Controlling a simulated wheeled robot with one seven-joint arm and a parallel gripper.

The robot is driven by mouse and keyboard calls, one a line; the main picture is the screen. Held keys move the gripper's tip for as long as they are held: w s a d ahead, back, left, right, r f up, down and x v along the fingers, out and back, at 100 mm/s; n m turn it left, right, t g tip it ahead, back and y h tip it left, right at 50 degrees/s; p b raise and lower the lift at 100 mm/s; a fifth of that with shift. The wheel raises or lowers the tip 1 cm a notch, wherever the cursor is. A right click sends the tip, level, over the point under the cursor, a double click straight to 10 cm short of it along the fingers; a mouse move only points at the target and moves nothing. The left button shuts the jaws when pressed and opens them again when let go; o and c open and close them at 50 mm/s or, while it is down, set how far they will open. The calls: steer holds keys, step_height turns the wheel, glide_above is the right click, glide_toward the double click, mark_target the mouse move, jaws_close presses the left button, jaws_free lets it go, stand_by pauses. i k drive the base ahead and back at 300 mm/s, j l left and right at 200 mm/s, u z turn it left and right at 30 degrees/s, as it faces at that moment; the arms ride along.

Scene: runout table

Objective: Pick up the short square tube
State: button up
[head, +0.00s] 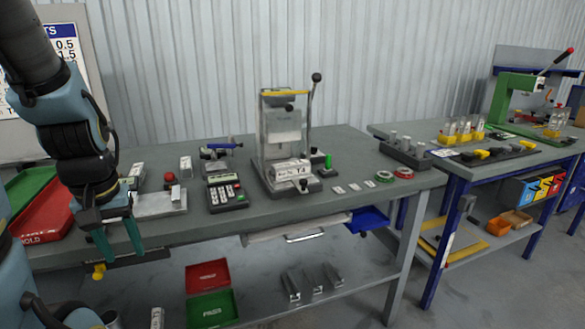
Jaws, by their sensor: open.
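Several short grey metal profiles stand or lie on the lower shelf (258,302) under the near bench. They are a left one (291,287), a middle one (314,280) and a right one (333,275). They look like short square tube or channel, but they are too small to tell which is the square tube. My gripper (122,246) hangs at the left by the bench's front edge, with its teal fingers pointing down. It is open and empty, well to the left of and above the profiles.
The near bench (350,200) carries a press (285,140), a calculator-like keypad (227,192), a small vise (218,150) and tape rolls (403,173). A red bin (208,274) and green bin (212,308) sit left of the profiles. The bench top overhangs the shelf.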

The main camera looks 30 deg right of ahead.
mark_target(291, 169)
steer(key=l, duration=2.5)
steer(key=l+u, duration=0.1)
steer(key=l, duration=0.7)
steer(key=l+u, duration=0.15)
steer(key=l, duration=0.6)
steer(key=k+l+u, duration=0.1)
steer(key=l, duration=0.7)
steer(key=l+u, duration=0.1)
steer(key=u, duration=1.45)
steer(key=k+j, duration=0.05)
